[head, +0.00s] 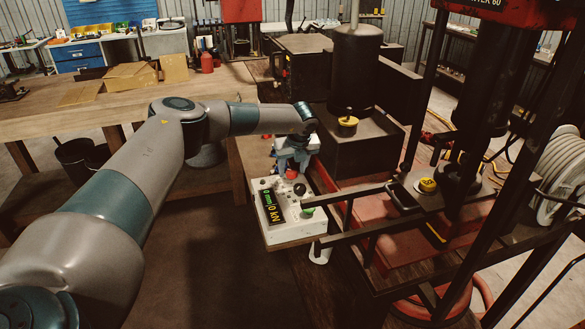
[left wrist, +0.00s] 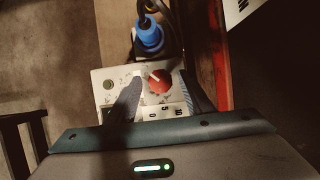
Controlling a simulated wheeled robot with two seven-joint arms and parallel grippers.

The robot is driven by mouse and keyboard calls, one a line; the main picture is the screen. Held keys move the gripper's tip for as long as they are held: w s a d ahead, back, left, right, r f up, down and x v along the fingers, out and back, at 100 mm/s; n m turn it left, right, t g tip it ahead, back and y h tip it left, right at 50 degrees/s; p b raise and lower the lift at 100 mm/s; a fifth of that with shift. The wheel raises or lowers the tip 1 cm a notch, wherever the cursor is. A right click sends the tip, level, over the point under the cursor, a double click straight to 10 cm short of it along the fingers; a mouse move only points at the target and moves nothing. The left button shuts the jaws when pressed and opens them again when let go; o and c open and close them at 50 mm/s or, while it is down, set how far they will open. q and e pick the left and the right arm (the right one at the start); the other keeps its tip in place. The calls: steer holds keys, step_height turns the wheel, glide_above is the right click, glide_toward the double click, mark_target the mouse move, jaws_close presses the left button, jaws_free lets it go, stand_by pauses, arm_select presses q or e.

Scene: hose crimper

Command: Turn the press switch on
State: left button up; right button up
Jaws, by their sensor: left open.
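The white control box (head: 285,229) stands on the bench beside the press and has a display (head: 272,206) reading 0 kN. The press switch seems to be the red rotary knob, which shows in the left wrist view (left wrist: 159,82) with a pale pointer mark. My left gripper (head: 292,165) reaches down over the box's far end. In the left wrist view, its open fingers (left wrist: 160,77) stand on either side of the red knob, with gaps visible; I cannot tell their exact height above it. My right gripper is not in view.
A black knob (head: 300,189) and a green control (head: 308,211) sit on the box's near part. A blue plug (left wrist: 148,35) with a cable is just beyond the box. The press's dark frame bars (head: 350,225) pass close on the right.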

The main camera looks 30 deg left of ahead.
arm_select(q)
steer(key=shift+c, duration=0.6)
steer(key=c, duration=0.9)
